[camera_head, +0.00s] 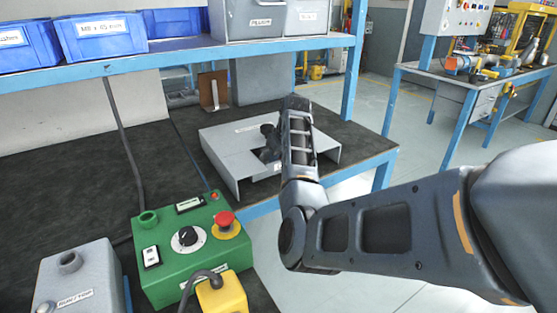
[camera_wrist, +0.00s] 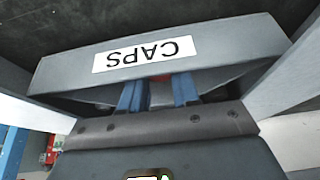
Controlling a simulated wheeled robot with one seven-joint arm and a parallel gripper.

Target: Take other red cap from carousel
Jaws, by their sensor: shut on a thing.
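The grey carousel (camera_head: 225,150) stands on the dark bench top in the head view, a low housing with an opening in its top. In the wrist view its plate (camera_wrist: 215,48) fills the upper part, with an upside-down "CAPS" label. My gripper (camera_wrist: 158,92) reaches down at the opening, its two blue fingers shut on a red cap (camera_wrist: 162,77). Only a thin red edge of the cap shows, below the label plate. In the head view my gripper (camera_head: 267,142) is dark and partly covered by my arm, and the cap is hidden.
A green control box (camera_head: 190,262) with a red button, a yellow block (camera_head: 222,297) and a grey box (camera_head: 80,285) stand at the front left. Blue bins (camera_head: 100,35) and grey boxes sit on the shelf above. A blue shelf post (camera_head: 353,65) stands behind.

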